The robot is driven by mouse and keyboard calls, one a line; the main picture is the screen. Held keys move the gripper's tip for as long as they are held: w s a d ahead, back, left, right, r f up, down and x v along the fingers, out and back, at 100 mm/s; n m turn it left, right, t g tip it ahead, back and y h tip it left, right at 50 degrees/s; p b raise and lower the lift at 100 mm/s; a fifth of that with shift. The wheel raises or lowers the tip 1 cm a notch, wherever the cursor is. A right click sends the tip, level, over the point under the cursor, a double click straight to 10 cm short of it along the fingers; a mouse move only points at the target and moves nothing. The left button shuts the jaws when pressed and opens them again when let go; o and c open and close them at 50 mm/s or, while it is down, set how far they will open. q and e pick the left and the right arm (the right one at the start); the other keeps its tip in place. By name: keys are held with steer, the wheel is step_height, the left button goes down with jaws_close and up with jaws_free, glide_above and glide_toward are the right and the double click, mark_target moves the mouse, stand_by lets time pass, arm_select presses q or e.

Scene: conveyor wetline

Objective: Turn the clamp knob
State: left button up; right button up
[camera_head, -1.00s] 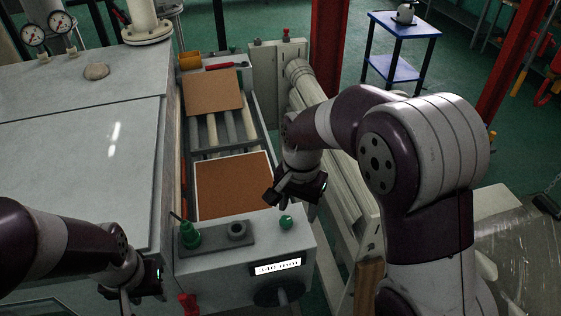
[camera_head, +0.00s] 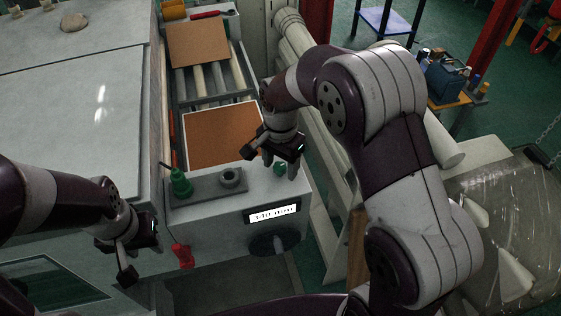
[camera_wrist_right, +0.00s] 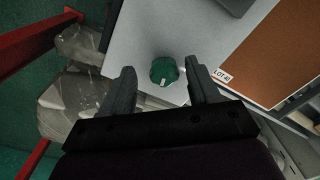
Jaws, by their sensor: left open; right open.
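A green round knob (camera_head: 280,168) with a white mark sits on the grey control box (camera_head: 212,215), near its right end. In the right wrist view the knob (camera_wrist_right: 163,71) shows from above, between the two fingers of my right gripper (camera_wrist_right: 158,75) and apart from both. In the head view my right gripper (camera_head: 279,164) is open and empty over the knob, which it partly covers. My left gripper (camera_head: 130,262) is open and empty, left of the control box.
A green bottle-like part (camera_head: 180,182) and a grey ring (camera_head: 231,178) stand on the box's plate. A red part (camera_head: 182,255) and a display (camera_head: 272,213) are on its front. Brown tile panels (camera_head: 222,135) lie on the roller conveyor behind.

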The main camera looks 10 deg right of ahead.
steer(key=shift+w+a, duration=0.15)
steer(key=shift+w, duration=0.1)
steer(key=c, duration=1)
steer(key=shift+c, duration=0.2)
